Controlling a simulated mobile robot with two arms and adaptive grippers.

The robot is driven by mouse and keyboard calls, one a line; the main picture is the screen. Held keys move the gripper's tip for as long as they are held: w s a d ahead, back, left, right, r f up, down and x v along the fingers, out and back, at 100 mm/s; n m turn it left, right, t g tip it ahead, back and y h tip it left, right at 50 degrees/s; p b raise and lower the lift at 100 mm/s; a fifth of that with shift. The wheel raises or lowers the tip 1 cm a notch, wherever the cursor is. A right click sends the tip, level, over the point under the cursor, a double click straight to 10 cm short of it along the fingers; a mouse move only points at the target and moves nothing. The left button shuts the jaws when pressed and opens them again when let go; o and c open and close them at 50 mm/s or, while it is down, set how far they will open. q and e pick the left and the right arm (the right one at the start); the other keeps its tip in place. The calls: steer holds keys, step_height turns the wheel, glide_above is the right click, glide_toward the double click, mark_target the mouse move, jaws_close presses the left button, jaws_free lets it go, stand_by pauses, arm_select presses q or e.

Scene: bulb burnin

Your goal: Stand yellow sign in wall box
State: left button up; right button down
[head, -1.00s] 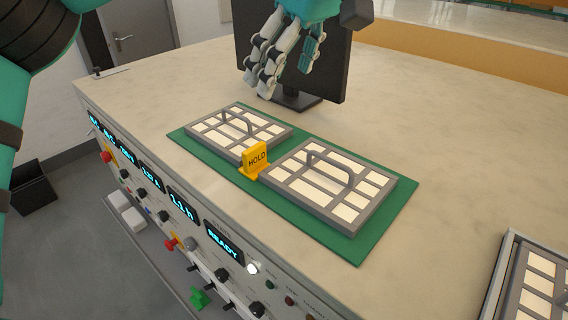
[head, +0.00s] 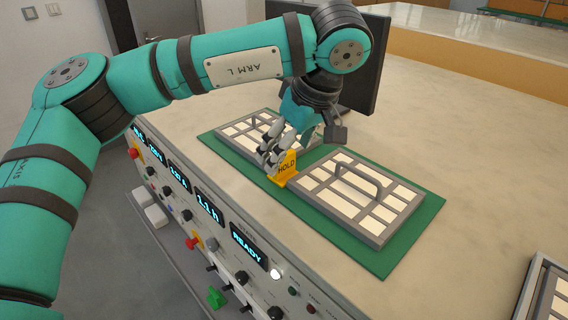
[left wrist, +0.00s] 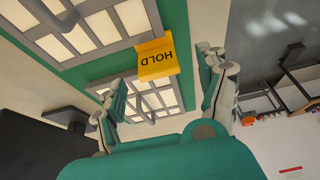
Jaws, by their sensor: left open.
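The yellow sign (head: 286,166), marked HOLD, stands upright on the green mat (head: 405,237) between two grey-framed trays, at the edge nearest the control panel. It also shows in the left wrist view (left wrist: 157,57), with its lettering upside down. My left gripper (head: 270,158) is right at the sign, its fingers pointing down and partly in front of it. I cannot tell whether a finger touches the sign. No wall box is recognisable. My right gripper is not in view.
The right tray (head: 355,197) and left tray (head: 247,128) with raised handles flank the sign closely. A dark monitor (head: 366,70) stands behind. Another framed tray (head: 548,290) is at the lower right.

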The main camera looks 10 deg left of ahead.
mark_target(284, 166)
arm_select(q)
steer(key=shift+x, duration=1.4)
steer(key=shift+d, duration=0.1)
steer(key=c, duration=1.4)
steer(key=shift+o, duration=0.2)
steer(key=shift+r, duration=0.15)
